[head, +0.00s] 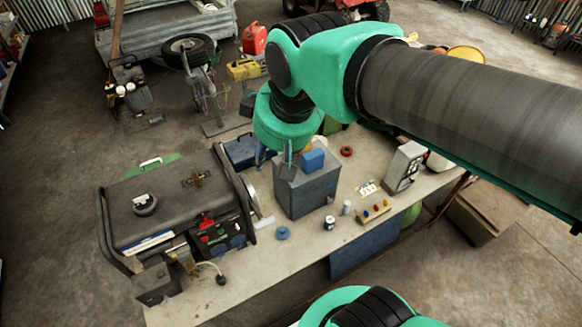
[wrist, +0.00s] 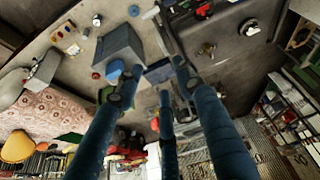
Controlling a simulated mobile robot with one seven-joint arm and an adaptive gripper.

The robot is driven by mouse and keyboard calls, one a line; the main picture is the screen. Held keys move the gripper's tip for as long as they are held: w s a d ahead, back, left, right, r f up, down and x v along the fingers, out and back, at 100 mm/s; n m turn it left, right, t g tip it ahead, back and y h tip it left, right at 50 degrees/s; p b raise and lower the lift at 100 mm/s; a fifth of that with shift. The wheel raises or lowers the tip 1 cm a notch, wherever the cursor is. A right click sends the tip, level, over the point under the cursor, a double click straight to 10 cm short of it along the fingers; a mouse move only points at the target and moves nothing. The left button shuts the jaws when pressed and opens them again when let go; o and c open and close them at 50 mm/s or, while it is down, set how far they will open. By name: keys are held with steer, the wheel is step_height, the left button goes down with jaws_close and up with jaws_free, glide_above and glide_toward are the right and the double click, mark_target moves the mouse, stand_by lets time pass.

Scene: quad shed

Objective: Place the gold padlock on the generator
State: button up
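The generator (head: 170,205) is a black-framed machine at the left end of the bench; in the wrist view its top (wrist: 228,45) is at upper right. A small upright brass-coloured thing (head: 197,174), seemingly the gold padlock, is on a dark patch of its top. It also shows in the wrist view (wrist: 207,49), too small to be sure. My gripper (head: 287,162) hangs to the right of the generator, by the grey box. In the wrist view its fingers (wrist: 160,74) are spread, with nothing visible held between them.
The grey box (head: 305,190) stands mid-bench with a blue block (head: 313,160) on top. A dark blue case (head: 243,151) lies behind.

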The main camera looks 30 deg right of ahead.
steer(key=s+d+f+m+t, duration=0.1)
steer(key=s+m, duration=0.2)
steer(key=s, duration=0.2)
steer(key=shift+s+d+f, duration=0.2)
steer(key=shift+s+d, duration=0.15)
steer(key=shift+s, duration=0.05)
steer(key=shift+f, duration=0.1)
step_height(320, 180, down, 14)
steer(key=b, duration=1.4)
steer(key=shift+f, duration=0.15)
